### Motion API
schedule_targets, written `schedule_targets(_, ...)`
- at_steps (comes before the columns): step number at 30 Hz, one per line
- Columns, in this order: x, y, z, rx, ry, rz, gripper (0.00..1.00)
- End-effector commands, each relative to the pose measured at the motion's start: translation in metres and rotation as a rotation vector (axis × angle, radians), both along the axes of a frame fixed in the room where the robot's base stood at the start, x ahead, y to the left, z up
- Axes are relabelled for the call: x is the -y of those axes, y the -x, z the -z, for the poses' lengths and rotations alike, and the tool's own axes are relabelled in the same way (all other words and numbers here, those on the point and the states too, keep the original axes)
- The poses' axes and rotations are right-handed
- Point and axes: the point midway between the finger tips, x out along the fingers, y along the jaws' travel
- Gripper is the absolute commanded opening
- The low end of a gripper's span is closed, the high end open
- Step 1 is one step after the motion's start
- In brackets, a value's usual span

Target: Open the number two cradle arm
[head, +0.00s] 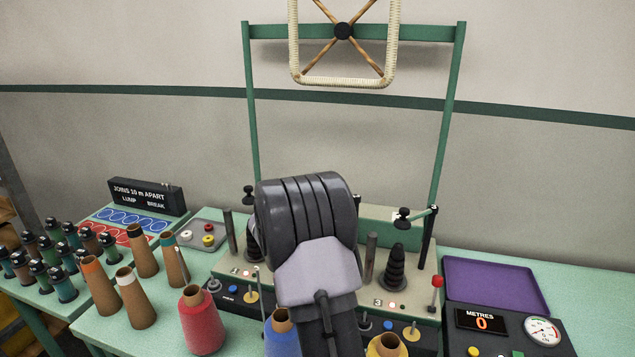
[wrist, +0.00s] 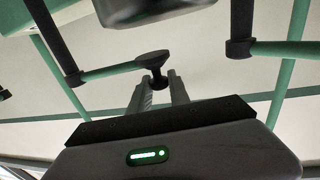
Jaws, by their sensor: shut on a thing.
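In the wrist view a green cradle arm (wrist: 110,71) runs from a black post (wrist: 55,40) to a black knob (wrist: 152,58). My gripper (wrist: 162,80) is shut on the stem of this knob, with one grey finger on each side. In the head view my own arm covers the middle of the winder (head: 400,287), hiding the gripper and the number two station. The right station, marked 3, shows its cradle arm (head: 421,214) with a black knob above a dark cone. A left station shows in part, with a black knob (head: 249,190).
A second black post with a green arm (wrist: 285,49) stands right of the gripper. Red (head: 203,322), blue and yellow yarn cones stand in front of the winder. Bare cones (head: 102,287) stand left. A purple tray (head: 495,285) and a metres counter (head: 482,322) lie right.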

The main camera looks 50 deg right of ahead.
Motion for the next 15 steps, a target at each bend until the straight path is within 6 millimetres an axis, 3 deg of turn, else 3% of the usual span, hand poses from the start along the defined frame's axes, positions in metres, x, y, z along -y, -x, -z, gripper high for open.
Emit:
schedule_targets(11, 0.0003, -0.0005, -0.002, 0.002, 0.005, 0.002, 0.0)
schedule_targets(12, 0.0003, -0.0005, -0.002, 0.002, 0.005, 0.002, 0.29)
schedule_targets(15, 0.0004, -0.0004, -0.0016, 0.001, 0.004, 0.002, 0.42)
